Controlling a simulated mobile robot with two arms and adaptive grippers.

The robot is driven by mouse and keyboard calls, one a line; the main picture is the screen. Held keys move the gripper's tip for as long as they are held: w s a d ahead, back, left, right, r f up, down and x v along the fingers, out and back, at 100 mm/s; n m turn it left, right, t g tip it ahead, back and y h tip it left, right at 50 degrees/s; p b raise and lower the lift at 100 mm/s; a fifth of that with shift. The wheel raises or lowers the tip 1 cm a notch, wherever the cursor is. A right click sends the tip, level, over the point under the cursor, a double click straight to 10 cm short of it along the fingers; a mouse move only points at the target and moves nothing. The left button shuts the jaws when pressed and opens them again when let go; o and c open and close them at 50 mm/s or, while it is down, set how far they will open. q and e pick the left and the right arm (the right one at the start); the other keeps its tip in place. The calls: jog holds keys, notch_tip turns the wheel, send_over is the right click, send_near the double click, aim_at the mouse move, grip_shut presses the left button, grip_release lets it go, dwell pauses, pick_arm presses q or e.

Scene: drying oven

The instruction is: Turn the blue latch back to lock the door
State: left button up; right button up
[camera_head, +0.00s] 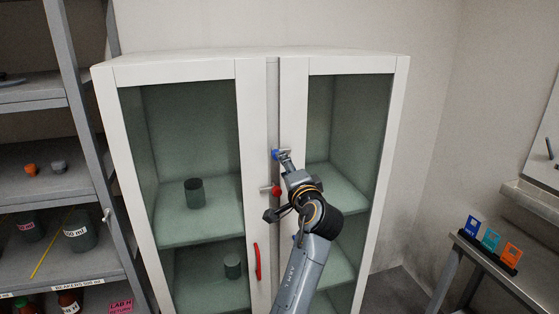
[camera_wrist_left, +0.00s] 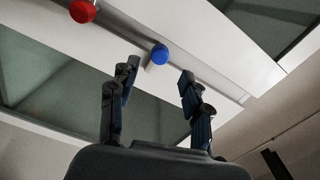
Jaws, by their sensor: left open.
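The white cabinet (camera_head: 258,112) has two glass doors, which look closed. The blue latch (camera_head: 275,154) sits at the seam between the doors, with a metal bar beside it. In the left wrist view the blue latch (camera_wrist_left: 160,54) is a round blue knob. My left gripper (camera_head: 286,163) reaches up to it from below right. In the left wrist view its two fingers (camera_wrist_left: 158,76) are spread open, with the knob just past the tips and between them in the picture. Contact cannot be told. My right gripper is not in view.
A red knob (camera_head: 276,190) sits on the seam below the blue latch, close to my arm; it also shows in the left wrist view (camera_wrist_left: 82,11). A red handle (camera_head: 257,262) is on the left door. A grey shelf (camera_head: 32,94) stands left, a side table (camera_head: 500,262) right.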

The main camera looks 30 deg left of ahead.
pick_arm(q)
jog(key=v, duration=0.4)
jog(key=shift+s, duration=0.1)
dwell(0.3)
